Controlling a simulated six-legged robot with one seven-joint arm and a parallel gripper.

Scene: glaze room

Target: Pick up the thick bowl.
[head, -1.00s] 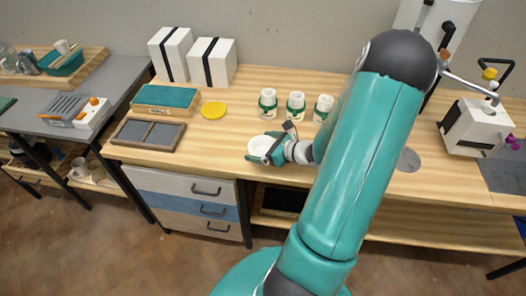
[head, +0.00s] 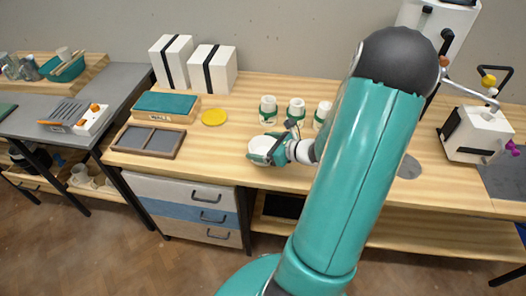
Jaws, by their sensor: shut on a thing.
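The thick bowl (head: 261,146) is white and round. It is at the front part of the wooden bench, left of my arm in the head view. My gripper (head: 268,151) has its teal fingers at the bowl's right and front side and is shut on it. The bowl looks slightly tilted, with its opening less visible. The fingers hide part of its near side. I cannot tell whether its base touches the bench top.
Several white jars with green bands, such as this one (head: 268,109), stand just behind the bowl. White boxes (head: 212,68) stand at the back.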

